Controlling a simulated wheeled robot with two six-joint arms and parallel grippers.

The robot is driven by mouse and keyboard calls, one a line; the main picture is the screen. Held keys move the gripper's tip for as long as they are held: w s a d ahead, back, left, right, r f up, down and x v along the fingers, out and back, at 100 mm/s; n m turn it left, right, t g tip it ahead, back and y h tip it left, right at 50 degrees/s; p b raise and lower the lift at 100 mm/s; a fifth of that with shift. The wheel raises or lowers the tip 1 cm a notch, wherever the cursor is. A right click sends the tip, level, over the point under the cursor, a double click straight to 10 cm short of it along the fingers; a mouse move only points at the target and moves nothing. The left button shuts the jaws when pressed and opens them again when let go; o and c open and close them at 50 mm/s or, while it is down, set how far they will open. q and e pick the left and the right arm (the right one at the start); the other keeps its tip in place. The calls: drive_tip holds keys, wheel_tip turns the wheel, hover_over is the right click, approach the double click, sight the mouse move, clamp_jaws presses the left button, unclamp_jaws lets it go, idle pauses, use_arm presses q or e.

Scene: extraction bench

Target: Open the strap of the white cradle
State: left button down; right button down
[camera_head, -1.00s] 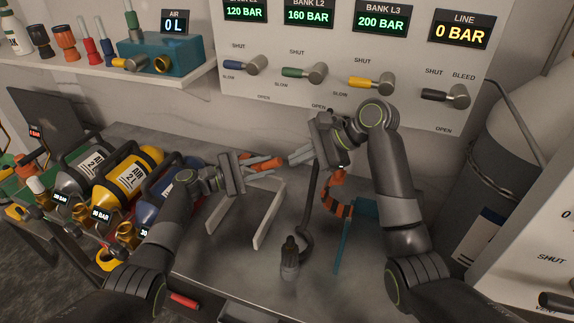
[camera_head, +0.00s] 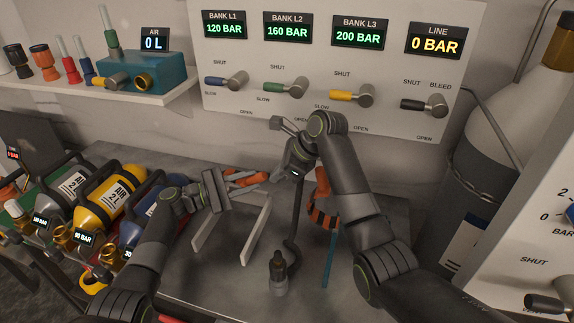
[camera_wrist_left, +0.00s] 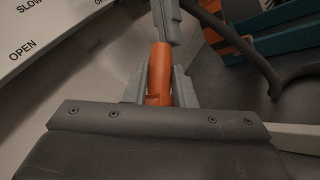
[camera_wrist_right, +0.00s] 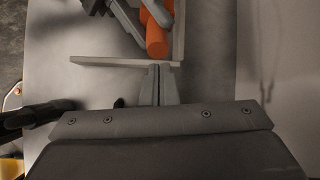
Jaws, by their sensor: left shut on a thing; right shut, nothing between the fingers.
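The white cradle (camera_head: 256,230) stands on the bench as two pale rails. An orange strap piece (camera_head: 245,178) is at its far end, and it shows as a round bar in the left wrist view (camera_wrist_left: 160,70). My left gripper (camera_head: 262,178) is shut on this orange piece. The orange piece and a cradle rail also show in the right wrist view (camera_wrist_right: 155,35). My right gripper (camera_head: 283,124) is raised near the wall panel, shut and empty; its closed fingers show in the right wrist view (camera_wrist_right: 155,85). I cannot tell whether the strap is fastened.
A black-and-orange banded part (camera_head: 322,215) and a teal bracket (camera_head: 329,258) stand to the right of the cradle. A dark hose fitting (camera_head: 279,275) stands in front. Air cylinders (camera_head: 100,203) lie at the left. The wall panel (camera_head: 235,105) has several valve levers.

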sight(263, 173)
drive_tip(key=x, duration=0.3)
drive_tip(key=shift+f, duration=0.1)
drive_tip(key=shift+a, duration=0.1)
use_arm(q)
drive_tip(key=shift+f, duration=0.2)
use_arm(e)
drive_tip(key=shift+w+a+r, duration=0.1)
drive_tip(key=shift+a+r, duration=0.75)
drive_tip(key=shift+r, duration=0.25)
use_arm(q)
drive_tip(key=c, duration=1.5)
unclamp_jaws()
drive_tip(key=shift+d, duration=0.1)
drive_tip(key=shift+f, duration=0.1)
